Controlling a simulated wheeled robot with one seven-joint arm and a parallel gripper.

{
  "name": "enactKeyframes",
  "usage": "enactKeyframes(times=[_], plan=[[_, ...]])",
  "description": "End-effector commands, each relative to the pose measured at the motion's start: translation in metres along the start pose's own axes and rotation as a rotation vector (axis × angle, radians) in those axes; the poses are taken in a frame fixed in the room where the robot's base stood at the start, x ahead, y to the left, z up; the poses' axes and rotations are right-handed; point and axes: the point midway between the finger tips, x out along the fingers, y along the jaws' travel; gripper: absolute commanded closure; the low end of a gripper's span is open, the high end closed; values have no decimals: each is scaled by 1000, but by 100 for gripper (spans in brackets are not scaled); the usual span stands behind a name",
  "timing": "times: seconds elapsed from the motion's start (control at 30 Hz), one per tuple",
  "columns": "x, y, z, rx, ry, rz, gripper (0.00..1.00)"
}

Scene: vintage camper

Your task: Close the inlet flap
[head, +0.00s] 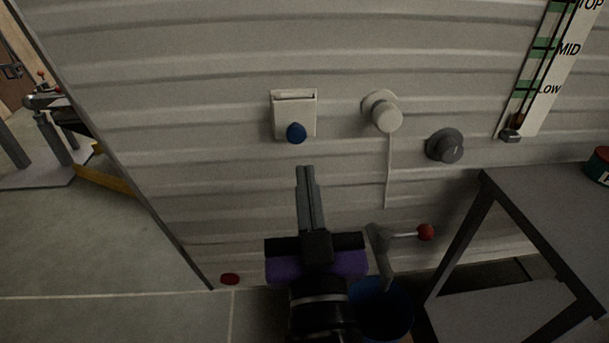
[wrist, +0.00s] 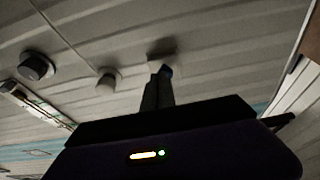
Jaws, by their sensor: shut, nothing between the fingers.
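The inlet flap (head: 293,108) is a white plate with a blue knob (head: 296,132) low on its front, on the ribbed wall. A narrow gap shows along its top edge; how far it stands out is hard to tell. In the wrist view the white inlet (wrist: 163,52) is dim, with the blue knob (wrist: 167,70) just beyond my fingertips. My gripper (head: 305,170) is shut and empty, its fingers pointing up the wall, below the knob in the head view. In the wrist view my gripper (wrist: 158,78) partly covers the knob. Contact cannot be told.
Right of the flap are a white round fitting (head: 382,112) with a cord and a dark knob (head: 445,146). A crank with a red ball (head: 426,232) and a blue bucket (head: 381,308) are lower right. A grey table (head: 550,200) stands right.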

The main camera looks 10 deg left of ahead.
Motion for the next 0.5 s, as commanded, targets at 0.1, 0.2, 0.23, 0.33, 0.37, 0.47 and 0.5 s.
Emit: enactKeyframes(times=[0.1, 0.2, 0.23, 0.33, 0.37, 0.47, 0.5], plan=[[-7, 0, 15, -1, -3, -2, 100], [-13, 0, 27, -3, -3, -1, 100], [-15, -1, 30, -2, -3, -1, 100], [-23, -1, 44, -3, -3, -2, 100], [-25, -1, 49, -2, -3, -2, 100], [-32, -1, 63, -3, -3, -2, 100], [-34, 0, 68, -3, -2, -1, 100]])
